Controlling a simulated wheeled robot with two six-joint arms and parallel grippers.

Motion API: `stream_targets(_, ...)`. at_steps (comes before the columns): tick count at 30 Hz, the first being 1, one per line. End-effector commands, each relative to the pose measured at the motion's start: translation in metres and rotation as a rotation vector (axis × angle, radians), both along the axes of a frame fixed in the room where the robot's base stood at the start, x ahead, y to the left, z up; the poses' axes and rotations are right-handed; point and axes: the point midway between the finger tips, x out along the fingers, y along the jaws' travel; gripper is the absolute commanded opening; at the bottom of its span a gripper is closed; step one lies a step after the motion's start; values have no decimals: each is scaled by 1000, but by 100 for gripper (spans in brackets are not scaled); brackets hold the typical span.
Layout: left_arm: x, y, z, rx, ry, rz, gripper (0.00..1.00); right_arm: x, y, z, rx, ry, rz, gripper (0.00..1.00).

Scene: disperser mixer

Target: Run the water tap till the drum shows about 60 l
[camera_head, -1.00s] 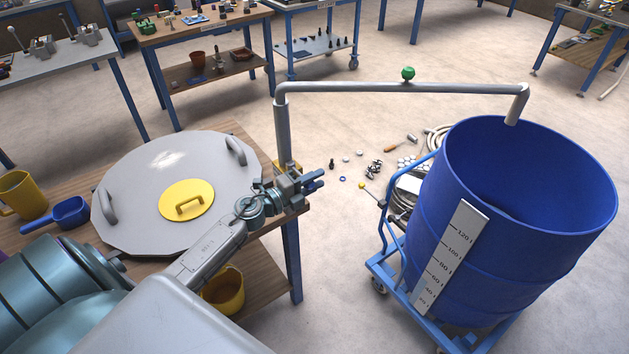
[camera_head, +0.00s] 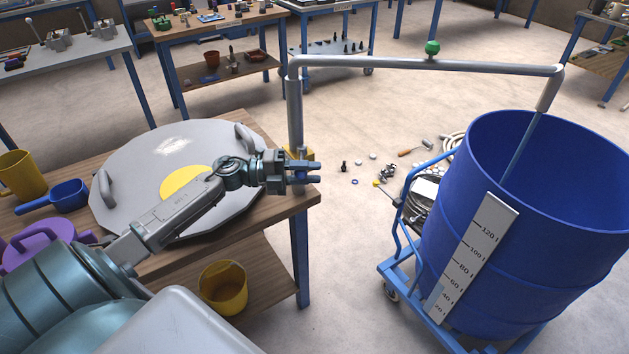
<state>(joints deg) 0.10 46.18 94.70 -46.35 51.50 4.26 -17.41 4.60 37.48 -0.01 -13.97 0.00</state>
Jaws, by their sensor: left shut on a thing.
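The blue drum (camera_head: 560,245) stands at the right with a white level scale (camera_head: 475,258) marked from 20 l up to 120 l. A grey water pipe (camera_head: 400,63) rises from the bench edge and runs over to the drum. A thin bluish stream (camera_head: 521,150) falls from its spout (camera_head: 549,92) into the drum. My left gripper (camera_head: 305,173) is shut at the pipe's foot, beside the yellow tap part (camera_head: 304,153). Its fingers mostly hide what they hold. My right gripper is out of view.
A grey round lid (camera_head: 135,175) lies on the wooden bench under my left arm. A yellow mug (camera_head: 22,175), a blue scoop (camera_head: 65,196) and a purple item (camera_head: 45,240) are at the left. The drum stands on a blue trolley (camera_head: 398,262). Small parts lie on the floor.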

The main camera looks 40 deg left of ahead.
Motion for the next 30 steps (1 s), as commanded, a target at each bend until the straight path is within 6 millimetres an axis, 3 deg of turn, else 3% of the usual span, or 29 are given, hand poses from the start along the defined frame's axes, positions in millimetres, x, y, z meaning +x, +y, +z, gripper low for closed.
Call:
stream_targets(6,-4,4,-3,2,1,-54,0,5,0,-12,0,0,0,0)
stream_targets(19,-4,4,-1,1,2,-64,0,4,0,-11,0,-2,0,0)
stream_targets(20,-4,4,-1,1,2,-64,30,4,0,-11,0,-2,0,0)
stream_targets(23,-4,4,-1,1,2,-64,50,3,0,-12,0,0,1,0)
stream_targets(30,-4,4,-1,1,1,-64,50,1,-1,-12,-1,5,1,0)
